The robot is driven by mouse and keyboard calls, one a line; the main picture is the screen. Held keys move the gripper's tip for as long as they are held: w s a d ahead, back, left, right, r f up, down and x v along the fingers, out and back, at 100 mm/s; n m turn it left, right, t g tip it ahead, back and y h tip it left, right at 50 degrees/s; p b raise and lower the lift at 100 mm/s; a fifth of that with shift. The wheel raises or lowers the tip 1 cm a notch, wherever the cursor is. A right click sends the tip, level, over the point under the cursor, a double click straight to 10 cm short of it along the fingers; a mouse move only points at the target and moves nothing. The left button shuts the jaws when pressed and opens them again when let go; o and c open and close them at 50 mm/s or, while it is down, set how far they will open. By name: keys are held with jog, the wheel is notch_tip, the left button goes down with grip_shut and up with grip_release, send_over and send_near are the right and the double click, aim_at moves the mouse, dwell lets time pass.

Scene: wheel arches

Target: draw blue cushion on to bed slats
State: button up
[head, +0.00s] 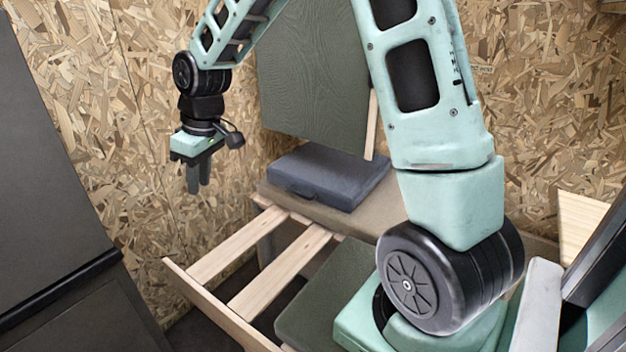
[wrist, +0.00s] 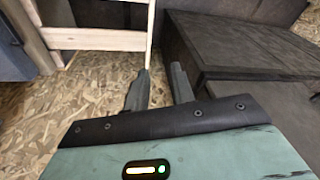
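The blue cushion (head: 328,178) is a dark blue-grey block with a small handle-like tab on its front side. It lies flat on a brown-topped ledge (head: 375,218) beyond the bed slats. The pale wooden bed slats (head: 236,250) run from a front rail toward that ledge, with open gaps between them. My gripper (head: 198,184) hangs pointing down, left of the cushion and apart from it. In the wrist view my gripper (wrist: 160,75) has its fingers apart with nothing between them. I cannot make out the cushion in the wrist view.
A grey-green panel (head: 310,75) stands upright behind the cushion, and another (head: 322,300) lies low beside the slats. A dark cabinet (head: 50,170) is at the left, and a dark box (wrist: 245,50) at the right in the wrist view. Chipboard walls (head: 145,60) close the back.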

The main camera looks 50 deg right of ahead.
aim_at(298, 193)
jog(key=w+d+f+m+t+b, duration=0.1)
jog(key=w+d+f+b, duration=0.25)
jog(key=d, duration=0.65)
jog(key=w+d+f+m+b, duration=0.1)
jog(key=w+d+f+b, duration=0.3)
jog(key=d, duration=0.6)
jog(key=s+d+f+m+t+b, duration=0.1)
jog(key=d+f, duration=0.3)
jog(key=d, duration=0.6)
jog(key=s+d+f+m+h, duration=0.1)
jog(key=d+f, duration=0.3)
jog(key=d, duration=0.7)
jog(key=shift+s+t+b, duration=0.35)
jog(key=shift+s+t, duration=0.05)
jog(key=shift+s, duration=0.1)
jog(key=shift+f, duration=0.2)
jog(key=b+x, duration=0.2)
jog(key=x, duration=0.6)
jog(key=b+x, duration=0.1)
jog(key=x, duration=0.8)
jog(key=shift+d+f+b, duration=0.15)
jog(key=shift+d+b, duration=0.1)
jog(key=shift+b, duration=0.15)
grip_shut()
